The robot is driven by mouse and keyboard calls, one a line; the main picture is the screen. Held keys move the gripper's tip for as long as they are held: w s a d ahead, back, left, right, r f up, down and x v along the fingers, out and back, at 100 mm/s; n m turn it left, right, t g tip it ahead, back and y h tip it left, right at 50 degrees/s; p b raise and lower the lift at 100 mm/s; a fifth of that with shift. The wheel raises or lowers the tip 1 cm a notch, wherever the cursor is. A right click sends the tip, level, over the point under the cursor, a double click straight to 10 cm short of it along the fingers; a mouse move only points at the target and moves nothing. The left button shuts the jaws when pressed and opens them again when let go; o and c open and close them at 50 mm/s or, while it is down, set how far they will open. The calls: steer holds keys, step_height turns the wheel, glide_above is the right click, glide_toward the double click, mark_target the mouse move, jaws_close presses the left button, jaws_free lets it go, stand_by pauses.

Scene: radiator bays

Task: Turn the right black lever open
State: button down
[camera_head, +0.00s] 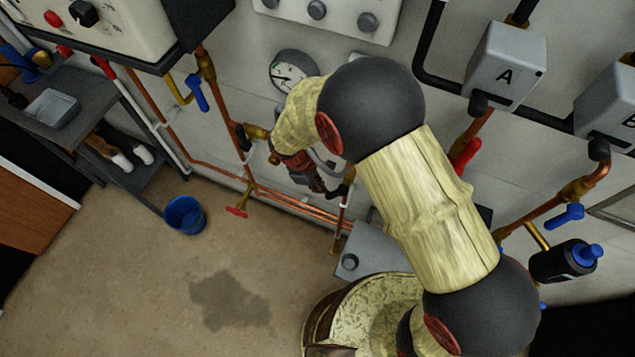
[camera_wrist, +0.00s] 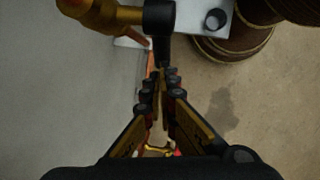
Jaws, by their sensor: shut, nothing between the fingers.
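The right black lever (camera_wrist: 162,35) hangs from a brass valve (camera_wrist: 98,12) at the top of the wrist view. In the head view a black lever (camera_head: 345,182) shows on a copper pipe just right of my gripper (camera_head: 318,184), partly hidden. My gripper's fingers (camera_wrist: 162,76) are shut with nothing between them. Their tips are close to the lever's lower end; I cannot tell whether they touch it. Another black lever (camera_head: 242,137) sits on a brass valve (camera_head: 256,131) left of my gripper.
A pressure gauge (camera_head: 290,72) is on the wall above my gripper. A red tap (camera_head: 237,211) and copper pipes lie below left. A grey box with a black knob (camera_head: 350,262) stands below. A blue bucket (camera_head: 184,214) is on the open floor at left.

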mark_target(326, 196)
steer(key=shift+f, duration=0.1)
stand_by(0.4)
steer(key=shift+d+f+h, duration=0.1)
steer(key=shift+f+h, duration=0.05)
steer(key=shift+h, duration=0.25)
steer(key=shift+d+f+h, duration=0.1)
steer(key=shift+f+h, duration=0.15)
steer(key=shift+h, duration=0.05)
steer(key=shift+s+d+f, duration=0.1)
steer(key=shift+f, duration=0.05)
steer(key=shift+s+d+f, duration=0.2)
steer(key=shift+d+f, duration=0.4)
steer(key=shift+f, duration=0.3)
stand_by(0.3)
